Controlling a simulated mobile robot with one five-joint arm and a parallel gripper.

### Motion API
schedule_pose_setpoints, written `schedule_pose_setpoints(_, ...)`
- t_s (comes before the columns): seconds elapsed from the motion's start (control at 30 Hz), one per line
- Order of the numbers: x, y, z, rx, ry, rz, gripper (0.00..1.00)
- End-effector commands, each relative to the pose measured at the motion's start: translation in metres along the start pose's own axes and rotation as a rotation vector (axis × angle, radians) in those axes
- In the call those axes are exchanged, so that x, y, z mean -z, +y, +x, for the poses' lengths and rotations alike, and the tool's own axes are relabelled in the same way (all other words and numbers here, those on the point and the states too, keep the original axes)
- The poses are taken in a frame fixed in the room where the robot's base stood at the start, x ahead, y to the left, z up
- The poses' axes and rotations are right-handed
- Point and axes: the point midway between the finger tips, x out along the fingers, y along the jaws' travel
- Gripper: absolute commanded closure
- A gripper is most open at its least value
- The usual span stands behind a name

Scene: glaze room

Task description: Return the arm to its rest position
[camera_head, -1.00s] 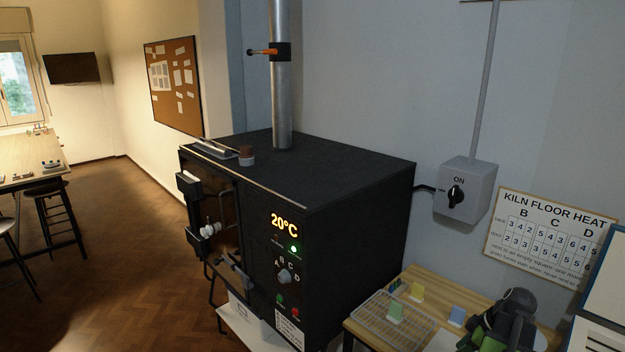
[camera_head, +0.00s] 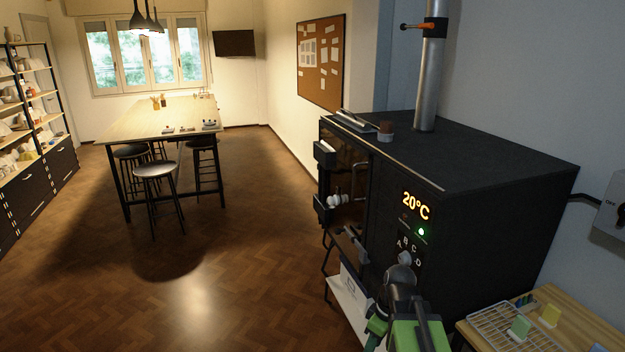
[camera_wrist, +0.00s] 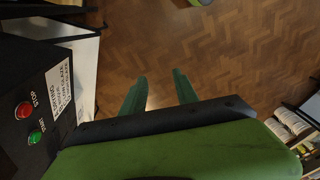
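My arm (camera_head: 402,290), dark with green parts, shows at the bottom of the head view, in front of the black kiln's control panel and partly cut off by the lower edge. My gripper (camera_wrist: 160,82) shows in the wrist view as two green fingers standing apart. Nothing is between them, only the wooden floor beyond. In the head view the fingertips are hard to make out.
The black kiln (camera_head: 470,160) stands right, its display reading 20°C. A wooden side table (camera_head: 575,335) with a wire rack (camera_head: 505,325) and small coloured pieces is lower right. A work table (camera_head: 150,122) with stools and left shelves (camera_head: 35,110) stand further off. The middle floor is clear.

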Motion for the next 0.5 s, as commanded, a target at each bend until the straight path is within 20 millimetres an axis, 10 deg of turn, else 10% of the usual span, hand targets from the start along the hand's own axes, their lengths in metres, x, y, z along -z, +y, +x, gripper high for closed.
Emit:
schedule_pose_setpoints(0.13, 0.021, -0.035, 0.013, -0.039, -0.063, 0.192, 0.64)
schedule_pose_setpoints(0.5, 0.001, -0.027, 0.010, -0.146, -0.092, 0.820, 0.64)
